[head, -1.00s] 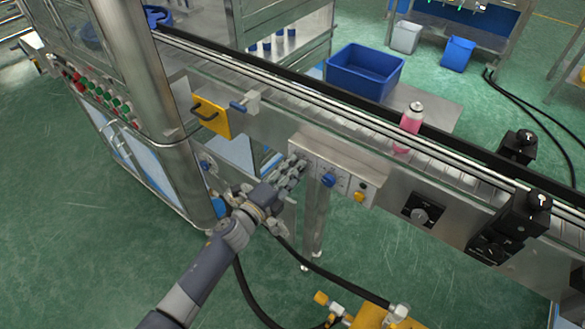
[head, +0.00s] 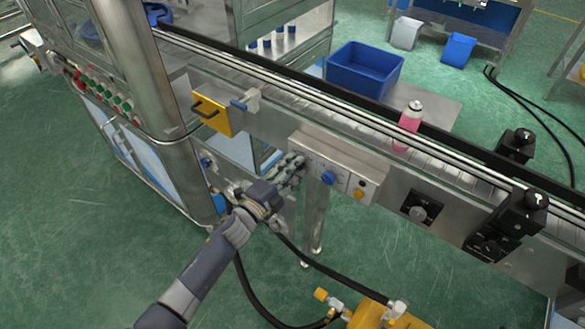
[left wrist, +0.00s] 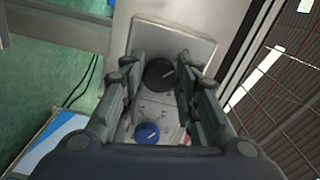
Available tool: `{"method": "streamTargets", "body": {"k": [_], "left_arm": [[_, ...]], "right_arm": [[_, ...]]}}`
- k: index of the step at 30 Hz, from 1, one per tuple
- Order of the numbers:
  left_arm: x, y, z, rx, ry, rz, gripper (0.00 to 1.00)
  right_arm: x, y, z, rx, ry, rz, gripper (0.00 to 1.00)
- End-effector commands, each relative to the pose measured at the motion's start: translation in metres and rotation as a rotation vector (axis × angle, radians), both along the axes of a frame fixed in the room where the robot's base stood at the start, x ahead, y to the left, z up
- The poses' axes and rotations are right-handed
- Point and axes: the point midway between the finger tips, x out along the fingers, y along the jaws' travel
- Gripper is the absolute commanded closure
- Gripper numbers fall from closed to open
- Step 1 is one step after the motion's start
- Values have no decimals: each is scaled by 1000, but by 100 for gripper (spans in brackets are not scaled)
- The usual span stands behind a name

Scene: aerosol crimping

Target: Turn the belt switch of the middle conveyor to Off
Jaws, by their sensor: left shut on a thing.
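A grey control box (head: 340,160) is fixed to the side of the conveyor. It carries a blue knob (head: 328,178) and a yellow button (head: 359,194). My left gripper (head: 297,163) is at the left end of the box and hides what is there in the head view. In the left wrist view, a black rotary switch (left wrist: 159,73) sits between the fingertips of my left gripper (left wrist: 158,76), which is shut on it. The blue knob (left wrist: 147,132) lies below it, apart from the fingers. Labels are too small to read. My right gripper is not in view.
A pink bottle (head: 408,124) stands on the belt. A yellow plate with a handle (head: 211,115) is left of the box. Black sensor units (head: 507,225) stick out on the right. A blue bin (head: 365,70) is behind, and hoses (head: 262,313) run below.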

Motion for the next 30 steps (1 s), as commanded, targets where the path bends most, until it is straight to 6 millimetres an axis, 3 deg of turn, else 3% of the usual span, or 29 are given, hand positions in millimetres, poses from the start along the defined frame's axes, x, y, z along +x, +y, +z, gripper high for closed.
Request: {"method": "streamTargets", "body": {"k": [2, 3, 5, 19, 30], "left_arm": [[0, 1, -1, 0, 2, 3, 95], [0, 1, -1, 0, 2, 3, 62], [0, 1, -1, 0, 2, 2, 51], [-7, 6, -1, 1, 1, 1, 51], [-64, 46, -2, 2, 3, 0, 51]], "right_arm": [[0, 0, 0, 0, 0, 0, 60], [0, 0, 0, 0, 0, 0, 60], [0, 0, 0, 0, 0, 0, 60], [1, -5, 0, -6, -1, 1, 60], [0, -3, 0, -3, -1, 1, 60]]}}
